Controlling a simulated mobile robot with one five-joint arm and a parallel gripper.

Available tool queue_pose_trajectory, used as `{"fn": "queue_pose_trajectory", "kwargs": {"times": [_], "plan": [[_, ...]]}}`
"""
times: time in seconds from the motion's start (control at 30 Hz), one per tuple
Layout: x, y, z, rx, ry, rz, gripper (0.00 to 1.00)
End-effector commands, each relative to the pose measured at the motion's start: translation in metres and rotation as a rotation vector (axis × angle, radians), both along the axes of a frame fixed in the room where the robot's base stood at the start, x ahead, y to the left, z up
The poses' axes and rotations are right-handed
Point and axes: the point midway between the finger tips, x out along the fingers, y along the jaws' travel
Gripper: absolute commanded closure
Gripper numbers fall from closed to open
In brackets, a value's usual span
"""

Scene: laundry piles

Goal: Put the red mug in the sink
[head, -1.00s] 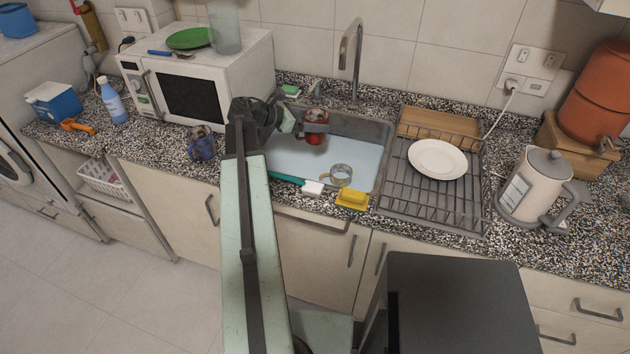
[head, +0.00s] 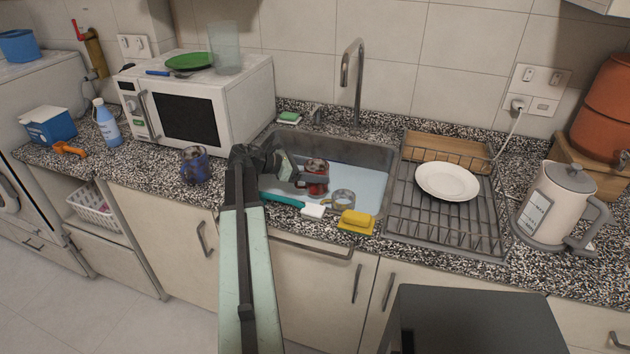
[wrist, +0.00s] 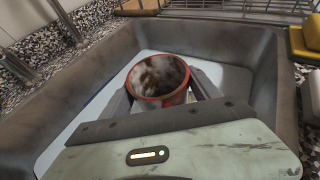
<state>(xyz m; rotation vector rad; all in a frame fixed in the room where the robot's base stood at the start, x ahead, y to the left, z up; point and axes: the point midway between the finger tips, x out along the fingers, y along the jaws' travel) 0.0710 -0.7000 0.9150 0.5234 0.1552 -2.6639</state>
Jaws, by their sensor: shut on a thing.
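The red mug (head: 316,180) is upright inside the sink area, and its dirty, brown-stained inside shows in the wrist view (wrist: 158,78). My gripper (head: 303,181) is shut on it, with a finger on either side of the mug in the wrist view (wrist: 165,100). The sink (head: 375,155) is a grey basin with a pale blue floor, and the mug is within its walls. I cannot tell whether the mug's base touches the floor. Part of the mug is hidden behind my gripper.
A glass-like ring-shaped item (head: 343,198) is in the sink near the front. A yellow sponge (head: 357,221) and a teal-handled brush (head: 285,200) lie along the front edge. A dish rack (head: 440,225) with a white plate (head: 447,181) stands right.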

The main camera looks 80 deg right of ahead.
Motion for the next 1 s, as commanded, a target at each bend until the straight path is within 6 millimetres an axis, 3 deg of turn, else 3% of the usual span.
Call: {"fn": "queue_pose_trajectory", "kwargs": {"times": [0.03, 0.27, 0.67, 0.7, 0.77, 1.0], "plan": [[0.0, 0.0, -0.015, 0.0, 0.001, 0.0, 0.84], [0.0, 0.0, -0.01, -0.001, 0.001, 0.001, 0.84], [0.001, 0.0, -0.023, 0.0, 0.001, 0.001, 0.84], [0.001, 0.0, -0.022, 0.001, 0.0, 0.001, 0.23], [0.001, 0.0, -0.022, 0.0, 0.0, 0.002, 0.07], [0.001, 0.0, -0.022, 0.0, 0.0, 0.002, 0.07]]}}
